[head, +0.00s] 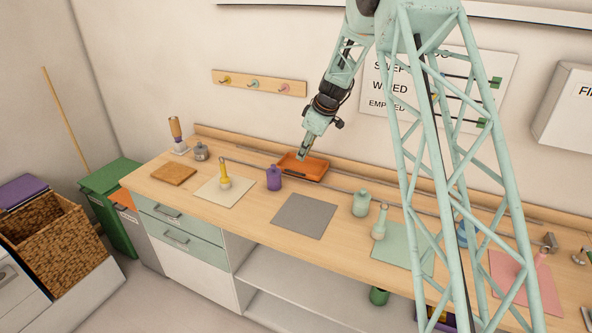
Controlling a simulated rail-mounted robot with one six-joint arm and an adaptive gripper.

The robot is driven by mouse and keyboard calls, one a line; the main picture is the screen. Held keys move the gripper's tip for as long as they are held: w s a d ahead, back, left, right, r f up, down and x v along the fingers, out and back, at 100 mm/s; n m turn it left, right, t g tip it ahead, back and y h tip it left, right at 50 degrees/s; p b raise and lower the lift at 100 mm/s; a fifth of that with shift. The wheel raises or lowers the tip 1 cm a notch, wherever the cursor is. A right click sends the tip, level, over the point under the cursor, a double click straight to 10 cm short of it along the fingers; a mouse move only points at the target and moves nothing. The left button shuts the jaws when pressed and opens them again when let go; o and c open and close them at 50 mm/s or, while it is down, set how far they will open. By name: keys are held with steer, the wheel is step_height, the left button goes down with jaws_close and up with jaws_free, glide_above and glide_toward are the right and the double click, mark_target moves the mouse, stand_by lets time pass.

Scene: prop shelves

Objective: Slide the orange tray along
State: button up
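The orange tray (318,169) lies on the wooden counter towards its back edge, left of the picture's middle. It is shallow, with a raised rim. My gripper (302,156) points down from above, with its tip over or at the tray's back left part and covering a bit of it. The fingers are too small to show whether they are open or shut. I cannot tell whether they touch the tray.
A thin rail (345,191) runs along the counter. A purple canister (274,179) stands left in front of the tray. A grey mat (304,216) lies in front, clear. A green canister (361,203) stands to the right. A wooden ledge (235,140) edges the back.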

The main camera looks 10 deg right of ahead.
mark_target(296, 173)
steer(key=shift+x, duration=6)
steer(key=shift+s, duration=0.1)
jaws_close()
